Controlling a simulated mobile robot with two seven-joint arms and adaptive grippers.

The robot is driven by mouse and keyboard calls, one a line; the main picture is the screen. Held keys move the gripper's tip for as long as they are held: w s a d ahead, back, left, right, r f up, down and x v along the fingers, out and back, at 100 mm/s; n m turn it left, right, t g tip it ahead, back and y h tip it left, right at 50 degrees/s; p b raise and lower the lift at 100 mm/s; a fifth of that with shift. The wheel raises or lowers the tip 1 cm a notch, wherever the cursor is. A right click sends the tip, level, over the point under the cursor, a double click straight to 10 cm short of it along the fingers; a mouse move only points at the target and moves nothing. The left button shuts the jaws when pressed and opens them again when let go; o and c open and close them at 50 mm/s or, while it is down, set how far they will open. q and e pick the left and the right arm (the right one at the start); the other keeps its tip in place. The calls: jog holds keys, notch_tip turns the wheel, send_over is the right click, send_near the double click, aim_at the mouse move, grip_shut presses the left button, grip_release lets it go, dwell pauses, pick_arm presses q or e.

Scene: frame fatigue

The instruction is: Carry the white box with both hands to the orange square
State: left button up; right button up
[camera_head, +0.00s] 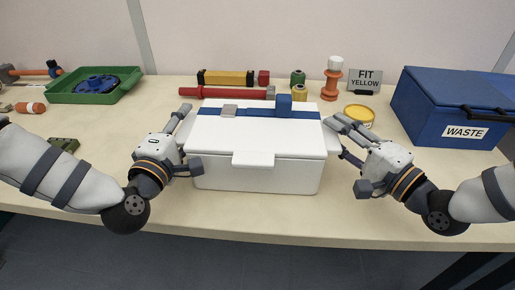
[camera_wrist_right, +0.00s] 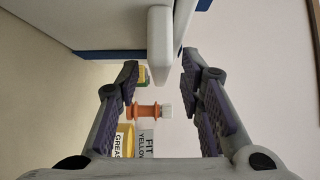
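The white box (camera_head: 258,175) stands on the table in the middle of the head view, with a blue strap (camera_head: 262,112) across its lid and a latch in front. My left gripper (camera_head: 190,138) is at the box's left end, its fingers apart. My right gripper (camera_head: 337,137) is at the right end, also open. In the right wrist view, my right gripper's fingers (camera_wrist_right: 160,73) are spread either side of the box's white side handle (camera_wrist_right: 160,42), with gaps showing. Whether my left fingers touch the box is unclear. I see no orange square.
A blue waste bin (camera_head: 430,112) stands right and a green tray (camera_head: 95,86) left. Behind the box are a yellow tool (camera_head: 226,77), a red bar (camera_head: 222,93), an orange spool (camera_head: 331,84) and a yellow tin (camera_head: 359,117). The table's front strip (camera_head: 255,218) is clear.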

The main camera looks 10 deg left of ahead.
pick_arm(q)
jog(key=shift+c, duration=0.6)
pick_arm(e)
jog(key=shift+c, duration=0.6)
pick_arm(q)
grip_shut()
pick_arm(e)
grip_shut()
